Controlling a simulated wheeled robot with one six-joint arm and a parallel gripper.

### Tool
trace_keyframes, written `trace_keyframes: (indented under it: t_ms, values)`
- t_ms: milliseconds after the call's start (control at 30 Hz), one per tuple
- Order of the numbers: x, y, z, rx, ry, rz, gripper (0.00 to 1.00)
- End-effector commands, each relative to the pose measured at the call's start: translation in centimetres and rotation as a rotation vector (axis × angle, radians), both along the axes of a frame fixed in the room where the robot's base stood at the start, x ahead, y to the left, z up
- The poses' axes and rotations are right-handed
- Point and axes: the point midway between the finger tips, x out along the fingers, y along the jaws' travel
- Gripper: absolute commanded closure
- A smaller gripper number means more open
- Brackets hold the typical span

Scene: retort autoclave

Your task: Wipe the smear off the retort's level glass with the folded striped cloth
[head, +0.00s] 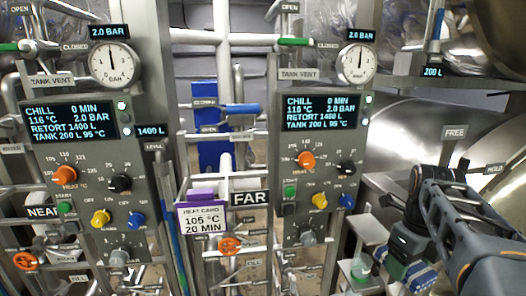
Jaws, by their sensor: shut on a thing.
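A blue-and-white striped cloth (420,277) is at the lower right, at the end of my arm. My gripper (397,265) is shut on it, and the fingers and part of the cloth are hard to make out. The level glass (167,205) is a tall, narrow blue tube beside the left panel, under the LEVEL label and the 1400 L readout. The gripper and cloth are well to the right of this glass, apart from it. I cannot make out a smear on the glass at this size.
The NEAR panel (85,150) and FAR panel (312,150) carry knobs, gauges and screens. A heat card (203,215) stands between them. Pipes and valve handles crowd the left and middle. Large steel vessels fill the right.

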Motion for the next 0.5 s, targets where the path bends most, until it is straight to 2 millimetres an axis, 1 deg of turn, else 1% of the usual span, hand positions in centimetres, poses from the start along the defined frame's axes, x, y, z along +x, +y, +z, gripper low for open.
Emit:
trace_keyframes:
  t_ms: [233, 367, 467, 500]
  values:
    - [2.9, 0.4, -4.2, 0.004, 0.004, 0.284, 0.50]
    - [4.9, 0.9, -7.4, 0.005, 0.005, 0.498, 0.50]
    - [6.7, 1.6, -10.9, 0.009, 0.007, 0.723, 0.50]
    - [7.5, 2.1, -12.6, 0.010, 0.008, 0.832, 0.50]
